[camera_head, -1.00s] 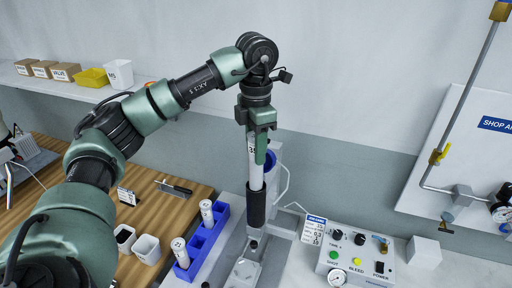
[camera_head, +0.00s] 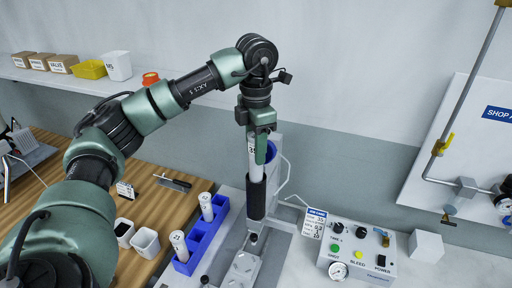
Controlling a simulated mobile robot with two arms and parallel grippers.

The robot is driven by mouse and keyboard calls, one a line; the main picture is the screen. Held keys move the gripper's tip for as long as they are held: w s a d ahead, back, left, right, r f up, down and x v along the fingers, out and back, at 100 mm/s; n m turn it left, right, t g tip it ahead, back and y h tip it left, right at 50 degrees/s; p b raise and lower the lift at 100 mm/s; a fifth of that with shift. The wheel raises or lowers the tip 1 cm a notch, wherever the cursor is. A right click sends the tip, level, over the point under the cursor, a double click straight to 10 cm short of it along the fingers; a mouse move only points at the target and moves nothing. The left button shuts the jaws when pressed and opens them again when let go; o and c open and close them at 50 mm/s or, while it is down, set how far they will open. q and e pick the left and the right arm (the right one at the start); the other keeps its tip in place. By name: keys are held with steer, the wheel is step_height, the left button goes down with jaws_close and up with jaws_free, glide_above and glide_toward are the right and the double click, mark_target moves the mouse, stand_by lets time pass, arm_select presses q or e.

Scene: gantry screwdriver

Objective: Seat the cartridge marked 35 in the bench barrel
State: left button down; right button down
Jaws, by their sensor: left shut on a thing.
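My left gripper (camera_head: 259,130) points down over the bench and is shut on a white cartridge marked 35 (camera_head: 255,165). The cartridge is upright. Its lower end is hidden inside the black bench barrel (camera_head: 256,198), and a white length still shows between the gripper and the barrel's rim. The barrel stands upright on a grey fixture (camera_head: 242,269). My right gripper is not in view.
A blue rack (camera_head: 204,236) left of the barrel holds two other white cartridges (camera_head: 179,243) (camera_head: 206,206). A control box (camera_head: 355,251) with knobs and a gauge stands at right, behind it a job card (camera_head: 314,222). White cups (camera_head: 145,242) stand on the wooden bench.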

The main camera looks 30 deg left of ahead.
mark_target(256, 168)
arm_select(q)
steer(key=shift+f+b, duration=2.1)
steer(key=shift+f, duration=1.1)
steer(key=c, duration=0.9)
jaws_free()
step_height(256, 168, up, 8)
steer(key=shift+f, duration=0.15)
